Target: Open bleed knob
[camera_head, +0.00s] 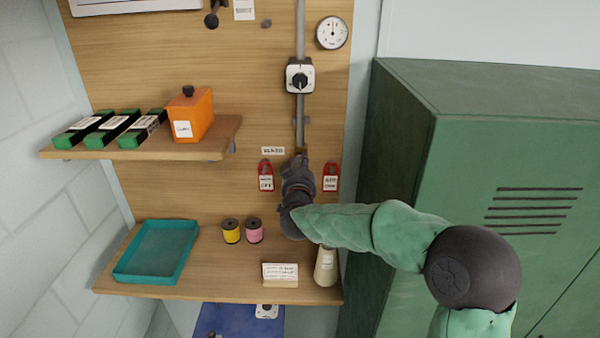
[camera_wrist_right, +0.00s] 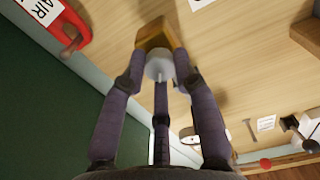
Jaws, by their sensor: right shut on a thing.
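The bleed knob is a small pale grey round knob (camera_wrist_right: 160,66) below a brass block (camera_wrist_right: 155,36) in the right wrist view. My right gripper (camera_head: 300,163) is at the lower end of the grey vertical pipe (camera_head: 300,130) in the head view and hides the knob there. In the right wrist view its dark fingers (camera_wrist_right: 160,75) surround the knob and are shut on it. Whether the knob has turned cannot be told. A small label (camera_head: 273,151) is left of the pipe end. My left gripper is not in view.
Red tags hang left (camera_head: 266,176) and right (camera_head: 331,177) of my right gripper. A lower shelf (camera_head: 215,292) holds a teal tray (camera_head: 125,270), two spools, a card and a cream bottle (camera_head: 326,267). A green locker (camera_head: 480,150) stands right. A gauge (camera_head: 332,33) is above.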

